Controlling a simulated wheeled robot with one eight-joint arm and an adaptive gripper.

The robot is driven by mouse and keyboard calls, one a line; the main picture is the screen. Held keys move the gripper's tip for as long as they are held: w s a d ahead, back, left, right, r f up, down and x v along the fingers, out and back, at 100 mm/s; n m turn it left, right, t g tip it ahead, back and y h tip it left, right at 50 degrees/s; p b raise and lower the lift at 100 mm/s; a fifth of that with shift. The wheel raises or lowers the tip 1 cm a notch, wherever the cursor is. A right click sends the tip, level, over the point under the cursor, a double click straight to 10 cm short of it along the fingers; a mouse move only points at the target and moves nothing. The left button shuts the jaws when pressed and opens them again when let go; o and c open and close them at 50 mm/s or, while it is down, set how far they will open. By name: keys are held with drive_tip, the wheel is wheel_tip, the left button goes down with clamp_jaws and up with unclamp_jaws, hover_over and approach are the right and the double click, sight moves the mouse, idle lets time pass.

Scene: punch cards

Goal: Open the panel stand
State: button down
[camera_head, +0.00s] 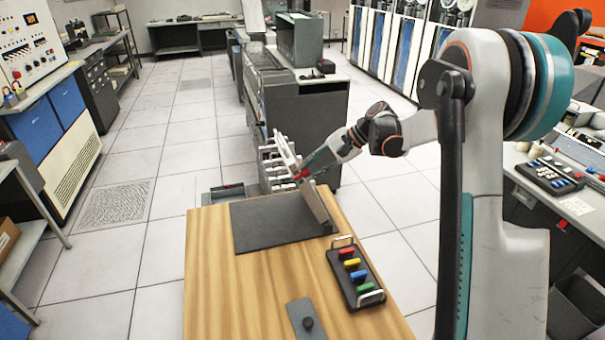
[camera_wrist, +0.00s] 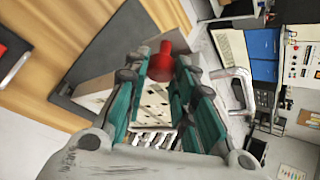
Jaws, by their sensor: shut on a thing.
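The panel stand is on the wooden table (camera_head: 220,285). A dark flat plate (camera_head: 262,228) lies on the table. A narrow panel (camera_head: 319,208) stands steeply raised at its right edge, seen nearly edge-on. A red knob (camera_wrist: 163,65) shows in the wrist view, between my fingers. Below it is a pale perforated face (camera_wrist: 152,105), partly hidden by my fingers. My gripper (camera_head: 304,174) is at the panel's top in the head view, shut on the red knob. The fingers also show in the wrist view (camera_wrist: 165,75).
A black tray (camera_head: 345,285) with silver handles and several coloured bars sits at the table's right. A grey plate with a black knob (camera_head: 307,323) lies at the front. A dark machine (camera_head: 300,105) stands behind the table. The table's left front is clear.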

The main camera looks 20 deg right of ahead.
drive_tip(key=d, duration=1.1)
drive_tip(key=shift+s+d+f, duration=0.15)
drive_tip(key=shift+s+d, duration=0.1)
drive_tip(key=shift+s, duration=0.05)
drive_tip(key=c, duration=1.3)
unclamp_jaws()
drive_tip(key=shift+c, duration=0.2)
drive_tip(key=shift+w, duration=0.3)
drive_tip(key=shift+d, duration=0.1)
